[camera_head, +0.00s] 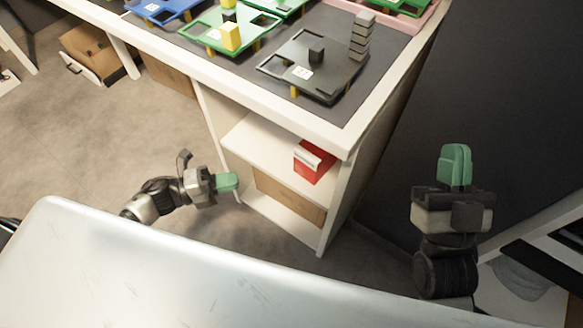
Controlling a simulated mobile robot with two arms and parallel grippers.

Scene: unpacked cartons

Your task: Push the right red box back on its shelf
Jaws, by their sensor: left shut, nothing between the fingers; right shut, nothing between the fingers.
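A red box (313,165) with a white top edge sits on the upper shelf (266,151) of the white shelf unit, near the unit's right side. It is the only red box I see on the shelf. My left gripper (228,182) has green fingertips and is shut and empty. It appears left of the shelf unit's front, apart from the red box. My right gripper (456,160) is also green-tipped, shut and empty. It points up in the picture, to the right of the unit's side panel and away from the box.
A brown carton (288,196) stands on the lower shelf below the box. The tabletop above (335,60) holds several colored trays, including a black one (312,66). A dark wall (500,90) is at the right. Open floor (120,145) lies to the left.

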